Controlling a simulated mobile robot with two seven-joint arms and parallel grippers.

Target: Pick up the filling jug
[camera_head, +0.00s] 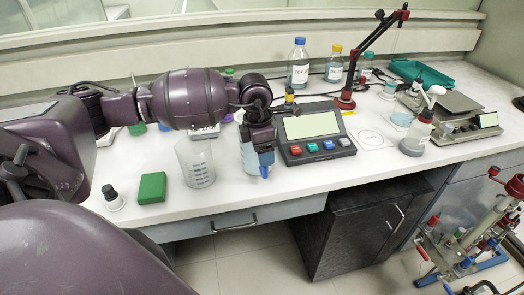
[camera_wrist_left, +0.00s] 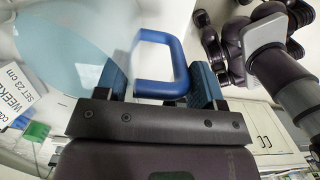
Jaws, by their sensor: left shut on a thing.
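The filling jug (camera_head: 248,160) is a clear vessel with pale blue contents and a blue handle, at the front middle of the bench in the head view. My arm and gripper partly hide it. In the left wrist view the jug's clear body (camera_wrist_left: 75,45) fills the upper left, and its blue handle (camera_wrist_left: 182,65) lies between the fingers. My left gripper (camera_head: 262,150) is shut on the handle; its fingers also show in the left wrist view (camera_wrist_left: 158,82). Whether the jug's base touches the bench is hard to tell. My right gripper is not in view.
A clear beaker (camera_head: 196,165) stands just left of the jug. A green box (camera_head: 151,188) and a small dark-capped bottle (camera_head: 112,198) are farther left. A device with coloured buttons (camera_head: 315,130) stands close on the right. The bench's front edge is near.

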